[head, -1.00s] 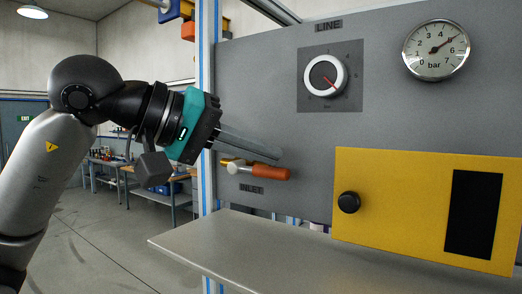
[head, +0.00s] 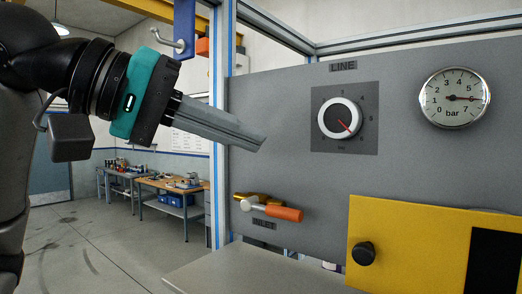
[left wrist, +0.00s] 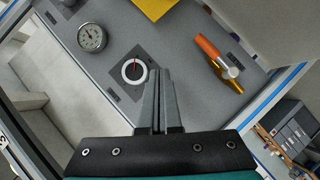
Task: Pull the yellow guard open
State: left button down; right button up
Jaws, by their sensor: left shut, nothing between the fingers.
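The yellow guard (head: 415,245) is a flat plate on the grey panel at the lower right of the head view, with a black round knob (head: 363,253) at its left and a black rectangle (head: 494,262) at its right. The view's bottom edge cuts it off. A corner of the guard (left wrist: 154,8) shows at the top of the left wrist view. My left gripper (head: 262,146) is shut and empty, up and left of the guard and apart from it. In the left wrist view its fingers (left wrist: 160,74) lie together near the dial. My right gripper is in neither view.
The LINE dial (head: 339,118) and a pressure gauge (head: 455,97) are above the guard. The orange-handled INLET valve (head: 283,213) is below my left gripper. A grey shelf (head: 250,270) juts out below the panel. Workbenches (head: 165,185) stand behind at left.

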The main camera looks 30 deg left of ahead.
aim_at(394, 246)
jog(key=k+j, duration=0.2)
jog(key=j, duration=0.2)
jog(key=k+j, duration=0.2)
jog(key=j, duration=0.15)
jog(key=k+j, duration=0.25)
jog(key=j, duration=0.15)
